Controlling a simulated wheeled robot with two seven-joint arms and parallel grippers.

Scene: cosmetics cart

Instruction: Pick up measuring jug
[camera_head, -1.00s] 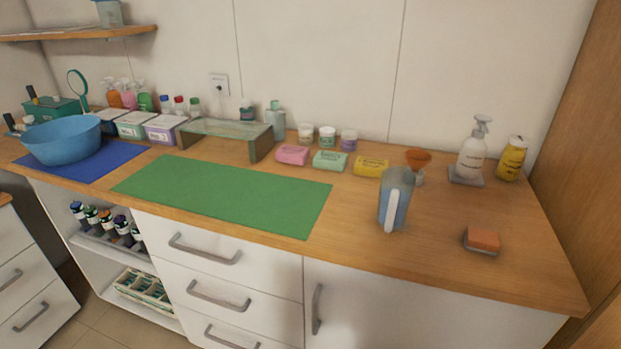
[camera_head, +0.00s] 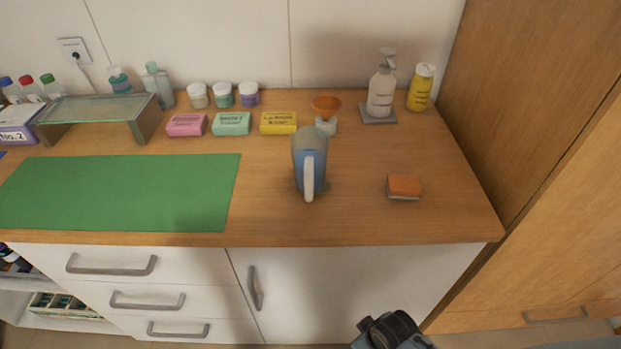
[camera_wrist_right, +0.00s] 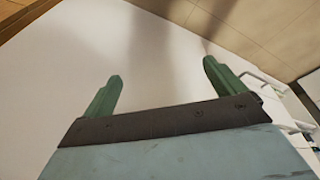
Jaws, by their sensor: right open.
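The measuring jug (camera_head: 309,160) stands upright on the wooden worktop, right of the green mat. It is bluish and translucent, with a pale handle facing the front edge. My right arm shows at the bottom of the head view, low in front of the cabinet and well apart from the jug; its fingers cannot be made out there. In the right wrist view my right gripper (camera_wrist_right: 158,88) is open and empty, with two green fingers spread before a white surface. The jug is not in the wrist view. My left gripper is not in view.
An orange sponge (camera_head: 404,187) lies right of the jug. An orange funnel (camera_head: 326,104) stands close behind it. Wrapped soaps (camera_head: 278,123), a pump bottle (camera_head: 381,88) and a yellow bottle (camera_head: 420,88) stand farther back. The green mat (camera_head: 120,190) is bare. A wooden panel (camera_head: 540,90) closes the right side.

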